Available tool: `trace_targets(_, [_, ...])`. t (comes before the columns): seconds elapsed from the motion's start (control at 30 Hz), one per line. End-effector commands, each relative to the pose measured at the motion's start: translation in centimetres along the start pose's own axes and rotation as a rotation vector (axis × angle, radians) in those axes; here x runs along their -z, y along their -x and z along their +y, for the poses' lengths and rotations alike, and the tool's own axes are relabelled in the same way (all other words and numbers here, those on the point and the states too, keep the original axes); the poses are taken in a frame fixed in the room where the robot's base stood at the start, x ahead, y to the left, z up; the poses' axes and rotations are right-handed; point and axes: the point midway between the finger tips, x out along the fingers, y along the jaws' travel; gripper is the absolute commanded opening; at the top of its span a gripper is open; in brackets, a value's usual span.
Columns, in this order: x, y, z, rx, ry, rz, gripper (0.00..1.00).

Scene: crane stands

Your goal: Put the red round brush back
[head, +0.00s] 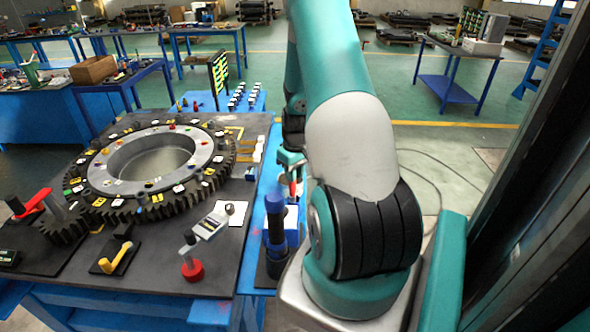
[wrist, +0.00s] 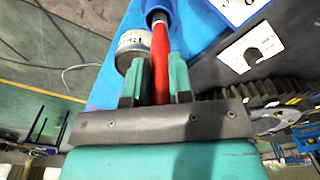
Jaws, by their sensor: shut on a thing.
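The red round brush (wrist: 160,60) is between the two teal fingers of my gripper (wrist: 162,78) in the wrist view. My gripper is shut on its red shaft. The far end of the brush shows a dark and blue part near the top of the view. In the head view my gripper (head: 291,160) is above the blue strip at the right side of the dark table, and a bit of red (head: 293,187) shows just below it. My arm hides part of this area. I cannot tell whether the brush touches anything below.
A round tin (wrist: 134,46) is just left of the brush. A white card with a dark cut-out (wrist: 266,48) is to the right. A large gear ring (head: 150,165) fills the dark table.

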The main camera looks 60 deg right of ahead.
Motion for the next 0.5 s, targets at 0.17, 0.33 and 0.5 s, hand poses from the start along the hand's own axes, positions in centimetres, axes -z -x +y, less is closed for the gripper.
trace_targets(0.17, [0.01,-0.08,0.01,0.000,0.000,0.001,0.23])
trace_targets(0.33, [0.00,-0.07,0.00,0.000,0.000,0.000,0.47])
trace_targets(0.5, [0.00,-0.04,0.00,0.000,0.000,0.000,0.47])
